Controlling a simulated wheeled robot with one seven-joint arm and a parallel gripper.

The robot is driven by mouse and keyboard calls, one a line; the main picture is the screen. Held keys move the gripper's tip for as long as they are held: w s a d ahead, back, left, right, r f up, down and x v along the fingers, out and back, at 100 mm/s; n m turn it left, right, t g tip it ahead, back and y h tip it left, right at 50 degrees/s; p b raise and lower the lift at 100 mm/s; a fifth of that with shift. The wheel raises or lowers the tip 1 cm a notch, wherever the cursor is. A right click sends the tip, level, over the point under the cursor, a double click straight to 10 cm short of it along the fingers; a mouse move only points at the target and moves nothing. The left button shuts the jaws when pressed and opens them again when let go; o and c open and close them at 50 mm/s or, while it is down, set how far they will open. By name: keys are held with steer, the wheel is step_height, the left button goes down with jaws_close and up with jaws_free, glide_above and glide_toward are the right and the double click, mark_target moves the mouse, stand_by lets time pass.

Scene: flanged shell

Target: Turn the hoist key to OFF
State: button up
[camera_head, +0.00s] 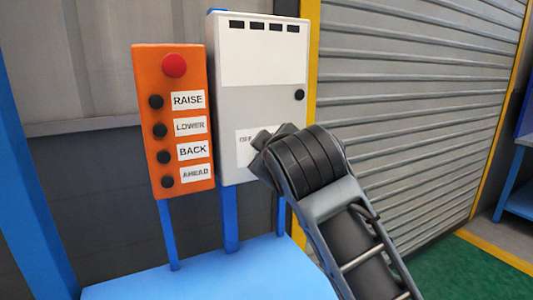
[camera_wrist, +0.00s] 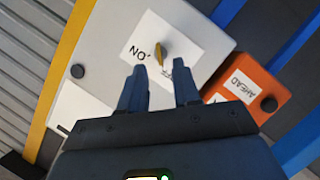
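The hoist key (camera_wrist: 159,52) is a small yellow key standing on a white label (camera_wrist: 185,38) on the grey box. In the wrist view, ON reads upside down to its left, and more lettering at its lower right is partly covered by a finger. My gripper (camera_wrist: 160,74) is open, its two dark fingers apart, with the key seen between and just beyond the tips. I cannot tell if either finger touches it. In the head view my gripper (camera_head: 262,150) is in front of the label and hides the key.
The grey box (camera_head: 225,100) has a black knob (camera_head: 299,95) at its right edge. An orange pendant (camera_head: 150,80) with a red button (camera_head: 174,65) and several black buttons stands to its left. A blue surface (camera_head: 215,278) lies below; a roller shutter (camera_head: 420,100) is at right.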

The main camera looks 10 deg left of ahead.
steer(key=v, duration=0.3)
steer(key=shift+s, duration=0.2)
steer(key=s+d+f+m, duration=0.2)
steer(key=s+d+f, duration=0.2)
steer(key=s+f, duration=0.2)
steer(key=s+d+f+m, duration=0.3)
steer(key=s+f, duration=0.4)
steer(key=f, duration=0.4)
steer(key=s+d+f+m, duration=0.3)
steer(key=s+d+f, duration=0.2)
steer(key=s+f, duration=0.2)
steer(key=shift+s+d+f+t+h, duration=0.1)
steer(key=shift+f+t+h, duration=0.05)
steer(key=shift+f, duration=0.35)
steer(key=shift+s+d+f+t+h, duration=0.1)
steer(key=shift+s+f+t+h, duration=0.05)
steer(key=shift+f, duration=0.35)
steer(key=s+d+m+h, duration=0.1)
steer(key=s+d, duration=0.3)
steer(key=s, duration=0.5)
steer(key=s+d+r+m+h, duration=0.1)
steer(key=s+d, duration=0.4)
steer(key=s, duration=0.5)
steer(key=s+d+r+m+h, duration=0.1)
steer(key=s+d, duration=0.4)
steer(key=s, duration=0.5)
steer(key=shift+d+m+h, duration=0.2)
steer(key=shift+m+h, duration=0.3)
steer(key=shift+m, duration=0.5)
